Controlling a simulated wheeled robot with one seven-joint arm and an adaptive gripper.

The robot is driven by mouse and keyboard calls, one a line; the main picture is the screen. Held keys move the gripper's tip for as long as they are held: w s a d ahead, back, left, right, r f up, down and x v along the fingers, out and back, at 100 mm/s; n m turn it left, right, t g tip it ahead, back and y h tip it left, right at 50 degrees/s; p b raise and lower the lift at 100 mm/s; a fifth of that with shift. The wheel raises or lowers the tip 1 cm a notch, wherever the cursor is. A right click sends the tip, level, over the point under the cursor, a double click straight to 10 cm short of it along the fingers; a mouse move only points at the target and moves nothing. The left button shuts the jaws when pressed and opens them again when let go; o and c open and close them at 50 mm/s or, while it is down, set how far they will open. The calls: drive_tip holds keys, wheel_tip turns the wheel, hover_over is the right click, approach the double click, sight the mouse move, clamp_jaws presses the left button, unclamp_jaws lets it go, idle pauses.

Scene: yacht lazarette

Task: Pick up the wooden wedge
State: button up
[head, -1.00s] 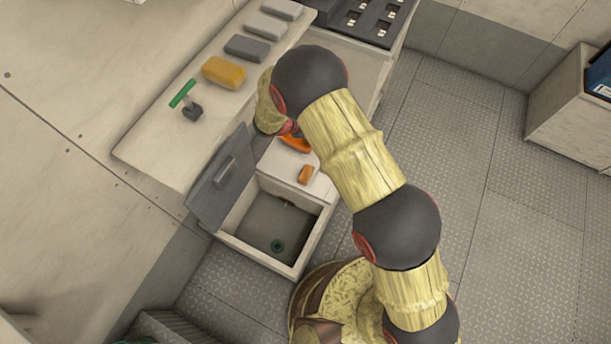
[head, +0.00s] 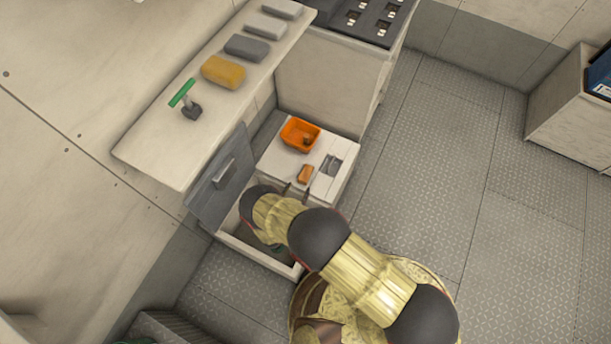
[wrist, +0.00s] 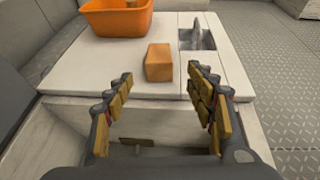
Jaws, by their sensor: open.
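A small orange-brown block, which looks like the wooden wedge (head: 305,174), lies on the white locker top (head: 275,160). In the wrist view the wedge (wrist: 158,63) sits just beyond the gap between my fingertips, apart from both. My gripper (head: 296,190) is open and empty, over the open compartment at the near edge of the top. Its two fingers (wrist: 160,76) point toward the wedge in the wrist view. My arm hides much of the compartment in the head view.
An orange bin (head: 300,134) with a small brown thing inside stands behind the wedge. A recessed slot (head: 331,165) lies to its right. A grey lid (head: 221,178) stands raised at the left. A shelf holds a yellow block (head: 223,72) and a green-handled tool (head: 186,100).

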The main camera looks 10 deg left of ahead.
sight(303, 179)
drive_tip(key=x, duration=0.2)
drive_tip(key=b+x, duration=0.1)
drive_tip(key=x, duration=0.1)
drive_tip(key=r+b+x, duration=0.1)
drive_tip(key=x, duration=0.2)
drive_tip(key=shift+w, duration=0.2)
drive_tip(key=shift+c, duration=0.4)
drive_tip(key=c, duration=1.1)
drive_tip(key=shift+c, duration=0.6)
